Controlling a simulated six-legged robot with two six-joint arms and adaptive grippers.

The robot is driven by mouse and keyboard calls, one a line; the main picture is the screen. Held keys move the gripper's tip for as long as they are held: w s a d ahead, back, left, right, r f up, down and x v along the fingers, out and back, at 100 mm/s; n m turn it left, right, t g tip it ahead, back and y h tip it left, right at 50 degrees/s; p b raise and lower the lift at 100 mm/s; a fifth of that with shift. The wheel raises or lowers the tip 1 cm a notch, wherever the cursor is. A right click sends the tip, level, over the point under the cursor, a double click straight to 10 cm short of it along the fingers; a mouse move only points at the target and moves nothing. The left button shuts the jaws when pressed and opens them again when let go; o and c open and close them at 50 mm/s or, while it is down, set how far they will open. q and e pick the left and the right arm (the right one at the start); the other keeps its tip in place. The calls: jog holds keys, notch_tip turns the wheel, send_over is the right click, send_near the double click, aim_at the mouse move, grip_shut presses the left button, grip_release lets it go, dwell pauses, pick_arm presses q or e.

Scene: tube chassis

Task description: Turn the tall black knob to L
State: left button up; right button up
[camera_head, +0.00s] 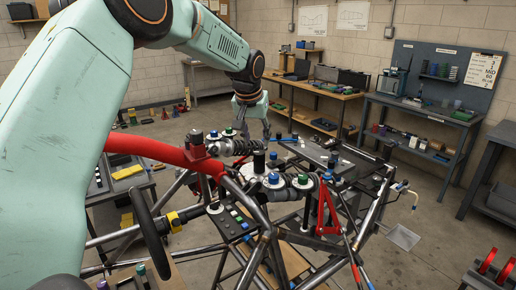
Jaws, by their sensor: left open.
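The tall black knob (259,161) appears as an upright dark cylinder near the middle of the tube chassis (262,214). It stands behind and left of a blue knob (273,178) and a green knob (302,179). My left gripper (254,130) points down above and behind the black knob in the picture. Its fingers are apart and empty, and I see a gap between them and the knob. The letter marks around the knob are too small to read. My right gripper is not in view.
Another blue knob (213,134) and green knob (229,131) sit left of my gripper. A red tube (165,152) and a black steering wheel (150,232) are at the left. A grey panel (333,160) lies at the right. Workbenches stand along the back wall.

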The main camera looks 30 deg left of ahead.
pick_arm(q)
jog(key=v, duration=0.3)
dwell(0.6)
jog(key=shift+d, duration=0.1)
